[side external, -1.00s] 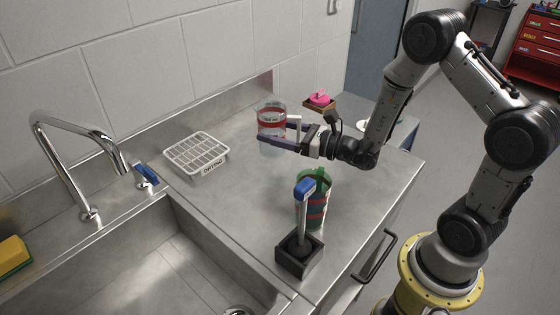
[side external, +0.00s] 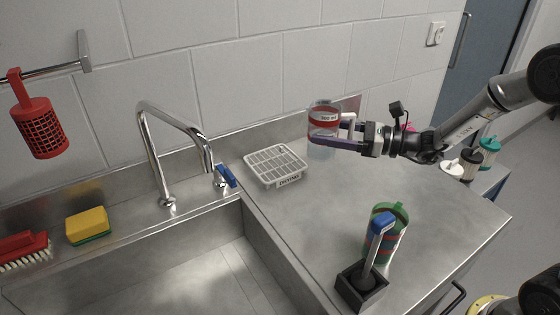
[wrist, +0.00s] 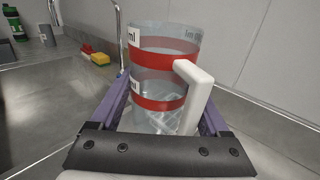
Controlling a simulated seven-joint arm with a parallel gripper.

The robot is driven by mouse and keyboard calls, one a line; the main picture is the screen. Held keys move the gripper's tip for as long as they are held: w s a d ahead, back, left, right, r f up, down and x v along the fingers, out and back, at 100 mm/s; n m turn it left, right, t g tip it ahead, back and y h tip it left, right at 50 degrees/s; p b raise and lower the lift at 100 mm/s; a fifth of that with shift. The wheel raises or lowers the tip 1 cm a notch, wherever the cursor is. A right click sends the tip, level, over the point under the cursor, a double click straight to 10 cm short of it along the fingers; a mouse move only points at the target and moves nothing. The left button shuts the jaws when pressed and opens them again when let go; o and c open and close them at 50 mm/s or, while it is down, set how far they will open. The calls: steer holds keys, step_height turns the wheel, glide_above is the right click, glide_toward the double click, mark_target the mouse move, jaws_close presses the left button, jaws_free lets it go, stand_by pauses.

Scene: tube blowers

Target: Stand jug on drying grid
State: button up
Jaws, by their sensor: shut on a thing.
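A clear jug (side external: 323,134) with red bands and a white handle is held upright in my gripper (side external: 325,143). In the wrist view the jug (wrist: 165,65) stands between the two purple fingers, its handle toward the camera. The drying grid (side external: 275,164), a white slatted rack with a label on its front edge, lies on the steel counter to the left of the jug. The jug is to the right of the grid, not over it. Whether the jug's base clears the counter I cannot tell for sure.
A steel tap (side external: 175,150) with a blue lever and a sink stand left of the grid. A green cup (side external: 388,235) and a blue-handled brush in a black holder (side external: 361,288) are at the front. A yellow sponge (side external: 88,226) lies at far left. Counter between jug and front items is clear.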

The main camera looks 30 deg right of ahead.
mark_target(310, 119)
steer(key=r, duration=0.1)
steer(key=w+a+r+y, duration=0.1)
steer(key=shift+a+r+n+g, duration=0.2)
steer(key=shift+r+n+g, duration=0.15)
steer(key=shift+n+g, duration=0.05)
steer(key=w+f, duration=0.3)
steer(key=w, duration=0.1)
steer(key=w+a+f, duration=0.1)
steer(key=w+f, duration=0.2)
steer(key=w, duration=0.2)
steer(key=w+a+f, duration=0.1)
steer(key=w+f, duration=0.2)
steer(key=w, duration=0.1)
steer(key=shift+w+a+f, duration=0.15)
steer(key=shift+w+a, duration=0.05)
steer(key=shift+w+f, duration=0.15)
steer(key=shift+f, duration=1.55)
steer(key=shift+f, duration=0.15)
steer(key=o, duration=1.6)
